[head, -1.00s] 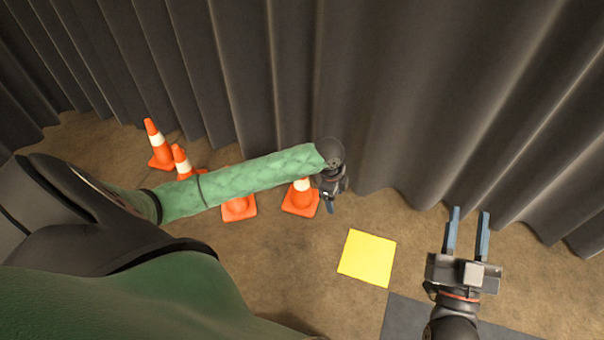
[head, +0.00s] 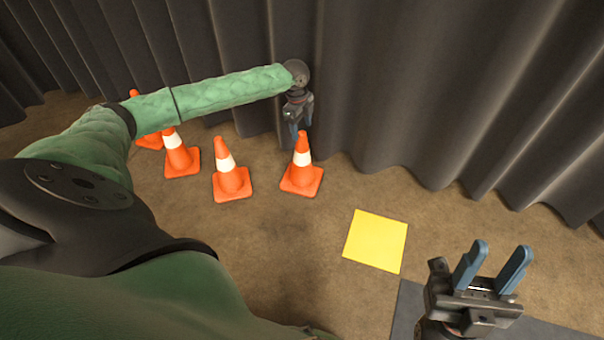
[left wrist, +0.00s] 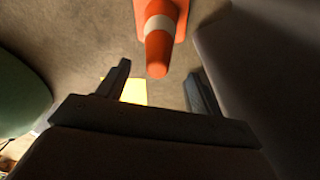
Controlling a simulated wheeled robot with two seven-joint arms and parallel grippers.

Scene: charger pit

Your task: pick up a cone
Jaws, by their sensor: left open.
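Several orange cones with white bands stand upright in a row on the floor. The rightmost cone (head: 302,166) is closest to my left gripper (head: 298,122), which hangs just above its tip, near the curtain. In the left wrist view this cone (left wrist: 159,38) points its tip toward the space between the open fingers of my left gripper (left wrist: 160,88), with nothing held. The second cone (head: 231,172) and third cone (head: 180,156) stand to its left. The leftmost cone (head: 149,140) is partly hidden by my left arm. My right gripper (head: 494,268) is open and empty at the lower right.
A yellow square (head: 376,241) lies flat on the brown floor right of the cones. A dark grey mat (head: 408,305) is at the lower right. Grey curtains (head: 400,90) hang close behind the cones and my left gripper. The floor in front is clear.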

